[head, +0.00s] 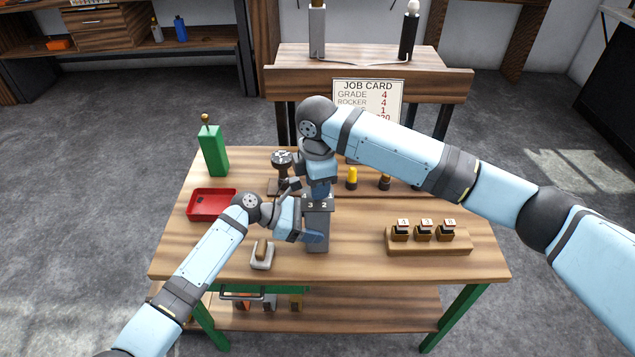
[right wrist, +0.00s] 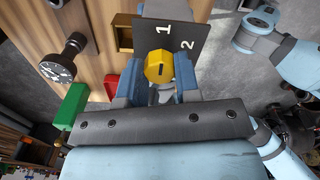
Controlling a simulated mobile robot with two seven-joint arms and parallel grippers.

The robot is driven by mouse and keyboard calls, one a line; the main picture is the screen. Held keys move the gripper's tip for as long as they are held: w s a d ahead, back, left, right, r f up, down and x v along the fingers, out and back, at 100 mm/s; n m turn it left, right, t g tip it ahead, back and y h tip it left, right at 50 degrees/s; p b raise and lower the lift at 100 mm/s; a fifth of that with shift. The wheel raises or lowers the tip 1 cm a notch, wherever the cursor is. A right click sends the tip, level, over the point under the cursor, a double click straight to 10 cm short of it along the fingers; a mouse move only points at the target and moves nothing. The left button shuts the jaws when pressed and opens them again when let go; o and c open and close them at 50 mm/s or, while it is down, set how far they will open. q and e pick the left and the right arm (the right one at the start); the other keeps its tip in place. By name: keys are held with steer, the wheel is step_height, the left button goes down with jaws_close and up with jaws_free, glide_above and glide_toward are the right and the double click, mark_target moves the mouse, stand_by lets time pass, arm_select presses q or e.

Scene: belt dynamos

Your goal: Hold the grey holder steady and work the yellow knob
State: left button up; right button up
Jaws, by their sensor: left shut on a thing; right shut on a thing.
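The grey holder (head: 318,245) stands upright on the table's middle, its top plate showing the digits 3 and 2. In the right wrist view the dark plate (right wrist: 178,38) shows the digits 1 and 2. The yellow knob (right wrist: 158,67), with a dark slot mark, sits at this plate's edge; in the head view my right gripper hides it. My right gripper (head: 319,190) comes down from above, its blue fingers (right wrist: 158,82) shut on either side of the knob. My left gripper (head: 312,237) is shut on the holder's body from the left, low down.
A wooden rack (head: 465,248) with three labelled blocks lies right. The front right is clear.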

arm_select(q)
steer(key=shift+f, duration=0.1)
arm_select(e)
steer(key=o, duration=0.9)
steer(key=shift+r, duration=0.15)
step_height(320, 180, up, 12)
steer(key=shift+f, duration=0.1)
arm_select(q)
steer(key=o, duration=1.4)
steer(key=shift+a, duration=0.1)
